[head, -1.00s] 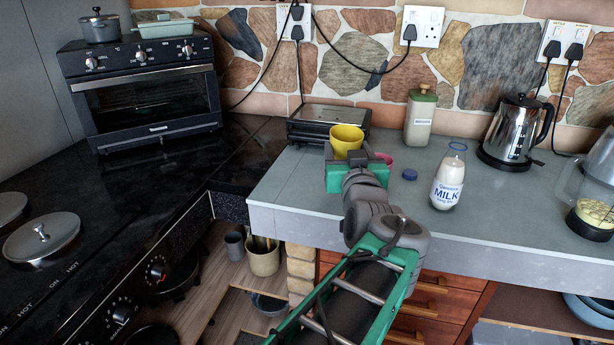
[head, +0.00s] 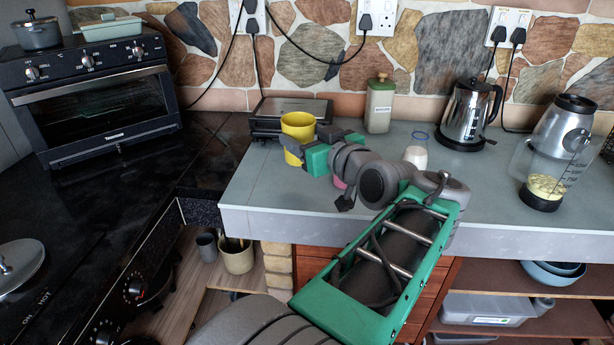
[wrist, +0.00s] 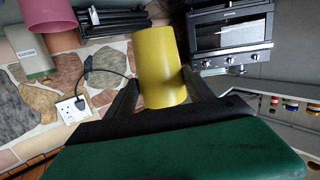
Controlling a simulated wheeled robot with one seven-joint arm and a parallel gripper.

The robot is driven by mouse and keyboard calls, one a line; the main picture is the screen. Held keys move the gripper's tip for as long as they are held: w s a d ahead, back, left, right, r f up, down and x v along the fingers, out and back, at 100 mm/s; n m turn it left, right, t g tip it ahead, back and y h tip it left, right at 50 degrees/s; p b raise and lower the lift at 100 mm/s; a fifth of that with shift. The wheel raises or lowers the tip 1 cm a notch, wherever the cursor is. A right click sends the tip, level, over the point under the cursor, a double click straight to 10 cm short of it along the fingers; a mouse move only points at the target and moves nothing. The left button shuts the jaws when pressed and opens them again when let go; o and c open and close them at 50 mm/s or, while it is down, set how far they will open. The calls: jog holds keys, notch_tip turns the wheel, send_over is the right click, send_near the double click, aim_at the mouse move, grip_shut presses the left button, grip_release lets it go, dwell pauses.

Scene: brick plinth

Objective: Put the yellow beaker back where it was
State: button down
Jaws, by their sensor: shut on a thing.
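The yellow beaker (head: 298,127) is upright in the head view, at the left part of the grey counter (head: 262,180). My gripper (head: 296,152) is shut on it from the right side. In the wrist view the yellow beaker (wrist: 160,68) sits between the two dark fingers (wrist: 162,92). Whether its base touches the counter is hard to tell. A pink beaker (wrist: 48,14) shows at the top left of the wrist view. In the head view only a bit of pink (head: 339,183) shows below my gripper.
A black grill (head: 290,113) stands just behind the beaker. The milk bottle (head: 415,156) is mostly hidden behind my arm. The counter's left front is clear.

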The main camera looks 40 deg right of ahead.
jog(key=shift+w+a+f+n+y, duration=0.15)
jog(key=shift+a+f+n+y, duration=0.15)
jog(key=shift+a, duration=0.3)
jog(key=shift+w+a+f, duration=0.1)
jog(key=shift+a+f, duration=0.05)
jog(key=shift+f, duration=0.1)
jog(key=shift+w+d+f+p, duration=0.15)
jog(key=shift+w+d+f, duration=1.25)
jog(key=shift+w+f, duration=0.6)
jog(key=shift+w+d+f+p, duration=0.1)
jog(key=shift+w+d+f, duration=1.45)
jog(key=shift+f, duration=0.75)
jog(key=shift+w+d+f+p, duration=0.15)
jog(key=shift+w+d+f, duration=1.05)
jog(key=shift+w+f, duration=0.9)
jog(key=shift+f, duration=0.25)
jog(key=shift+c, duration=1.9)
grip_release()
jog(key=shift+r, duration=0.1)
